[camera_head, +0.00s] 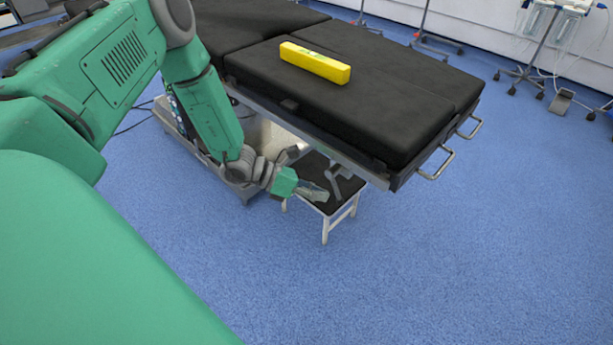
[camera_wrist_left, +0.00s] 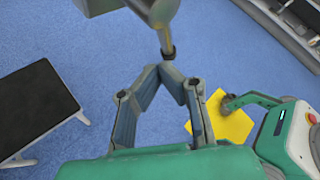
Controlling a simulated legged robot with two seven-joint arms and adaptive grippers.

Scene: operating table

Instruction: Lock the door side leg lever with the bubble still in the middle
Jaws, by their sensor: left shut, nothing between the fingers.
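The yellow spirit level (camera_head: 315,62) lies on the black padded top of the operating table (camera_head: 365,95). Its bubble is too small to make out. My left gripper (camera_head: 318,194) is low beside the table's near side, below the top, with empty fingers. In the left wrist view the fingertips of the left gripper (camera_wrist_left: 167,68) meet. A grey bar with a dark rounded end (camera_wrist_left: 166,45), perhaps the leg lever, comes down from above and ends right at the fingertips. I cannot tell whether they touch. My right gripper is in neither view.
A low step stool with a black top and white legs (camera_head: 326,226) stands under the table edge, close to the left gripper. It also shows in the left wrist view (camera_wrist_left: 35,103). Metal handles (camera_head: 437,164) stick out from the table end.

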